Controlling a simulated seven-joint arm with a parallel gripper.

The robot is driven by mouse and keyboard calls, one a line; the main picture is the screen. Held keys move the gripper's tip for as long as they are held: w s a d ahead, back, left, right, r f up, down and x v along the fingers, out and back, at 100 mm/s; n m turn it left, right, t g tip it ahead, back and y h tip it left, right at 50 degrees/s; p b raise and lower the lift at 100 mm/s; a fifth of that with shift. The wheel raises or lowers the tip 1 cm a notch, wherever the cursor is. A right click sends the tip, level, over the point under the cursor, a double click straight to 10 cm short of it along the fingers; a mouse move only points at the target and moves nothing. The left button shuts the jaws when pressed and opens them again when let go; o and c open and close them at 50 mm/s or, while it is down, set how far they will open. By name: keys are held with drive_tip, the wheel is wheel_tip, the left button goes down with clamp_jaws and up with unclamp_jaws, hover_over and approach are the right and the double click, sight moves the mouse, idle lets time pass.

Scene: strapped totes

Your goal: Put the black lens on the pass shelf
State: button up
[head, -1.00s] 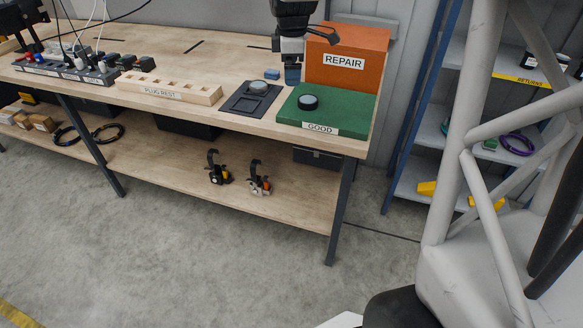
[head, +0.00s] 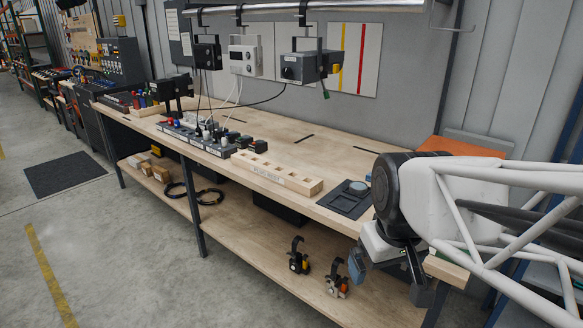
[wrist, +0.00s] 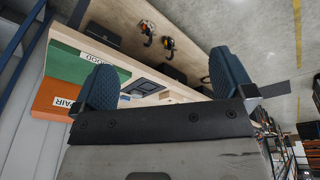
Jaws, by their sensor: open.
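My gripper (head: 357,272) is open and empty, out in front of the bench edge. In the wrist view my gripper (wrist: 162,66) has its two blue fingers wide apart with nothing between them. The black lens is not visible now in either view; my arm covers that end of the bench in the head view. A grey-topped round piece (head: 357,186) sits on a black pad (head: 345,203). I see nothing labelled pass.
The wooden plug rest (head: 277,174) and power strips (head: 200,138) stand along the bench (head: 330,158). Two clamp-like tools (head: 299,256) are on the lower shelf. A rail with hanging boxes (head: 310,66) runs above the bench. The floor in front is clear.

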drive_tip(key=s, duration=0.1)
drive_tip(key=s+f+m, duration=0.1)
drive_tip(key=s, duration=0.1)
drive_tip(key=s+a+m, duration=0.1)
drive_tip(key=shift+s+a+f, duration=0.1)
drive_tip(key=shift+s+f, duration=0.1)
drive_tip(key=shift+f, duration=0.15)
